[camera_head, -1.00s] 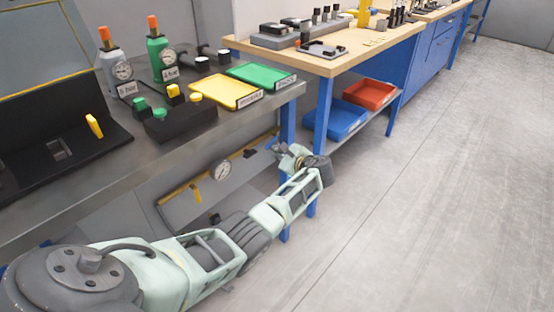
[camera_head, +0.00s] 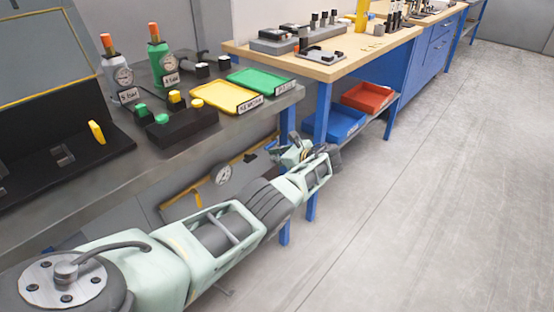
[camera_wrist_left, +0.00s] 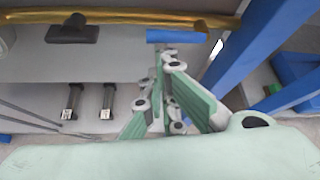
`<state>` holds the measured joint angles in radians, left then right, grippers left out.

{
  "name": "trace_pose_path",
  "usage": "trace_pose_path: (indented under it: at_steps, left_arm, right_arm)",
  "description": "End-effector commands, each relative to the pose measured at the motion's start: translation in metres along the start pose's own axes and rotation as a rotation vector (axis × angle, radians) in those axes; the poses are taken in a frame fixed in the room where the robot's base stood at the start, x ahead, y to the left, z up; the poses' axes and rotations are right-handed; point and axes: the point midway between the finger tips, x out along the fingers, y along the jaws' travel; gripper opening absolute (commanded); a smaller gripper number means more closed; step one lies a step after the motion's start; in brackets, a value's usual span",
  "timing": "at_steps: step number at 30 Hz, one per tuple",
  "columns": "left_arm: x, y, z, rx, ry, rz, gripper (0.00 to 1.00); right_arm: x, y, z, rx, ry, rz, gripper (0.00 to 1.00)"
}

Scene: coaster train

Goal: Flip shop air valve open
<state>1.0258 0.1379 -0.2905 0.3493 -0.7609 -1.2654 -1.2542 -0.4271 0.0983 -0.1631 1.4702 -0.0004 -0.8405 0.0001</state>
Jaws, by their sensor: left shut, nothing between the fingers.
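The shop air line is a yellow pipe (camera_head: 236,162) on a grey panel under the grey bench, with a round white gauge (camera_head: 222,174) on it. In the left wrist view the pipe (camera_wrist_left: 130,17) crosses the top, and a short blue bar (camera_wrist_left: 176,36), seemingly the valve's lever, lies across just below its right end. My left gripper (camera_head: 279,150) is low beside the bench's right leg. It also shows in the left wrist view (camera_wrist_left: 166,54), shut and empty, its tips close under the blue bar. I cannot tell whether they touch. My right gripper is out of view.
A blue bench leg (camera_wrist_left: 255,55) stands close to the right of my gripper. The grey bench (camera_head: 130,165) overhangs the pipe. Blue (camera_head: 338,127) and red (camera_head: 369,97) bins sit on the neighbouring bench's lower shelf. The floor at right is clear.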

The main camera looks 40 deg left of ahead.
Motion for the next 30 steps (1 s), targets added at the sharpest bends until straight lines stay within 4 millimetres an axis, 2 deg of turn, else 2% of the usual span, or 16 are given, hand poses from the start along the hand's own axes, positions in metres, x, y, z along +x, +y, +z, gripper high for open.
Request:
trace_pose_path:
  at_steps: [11,17,22,30]
  left_arm:
    - [-0.002,-0.001,0.001,-0.002,-0.001,-0.003,0.00]
    - [-0.014,-0.002,0.000,-0.003,-0.003,-0.005,0.00]
    - [-0.035,-0.001,-0.001,-0.003,0.001,-0.005,0.00]
    - [-0.090,-0.001,-0.001,-0.003,0.001,-0.004,0.00]
  right_arm:
    - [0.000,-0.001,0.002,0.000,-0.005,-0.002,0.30]
    - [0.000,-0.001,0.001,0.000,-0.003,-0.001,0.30]
    - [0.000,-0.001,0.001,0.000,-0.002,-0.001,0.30]
    - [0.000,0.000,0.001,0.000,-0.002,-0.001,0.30]
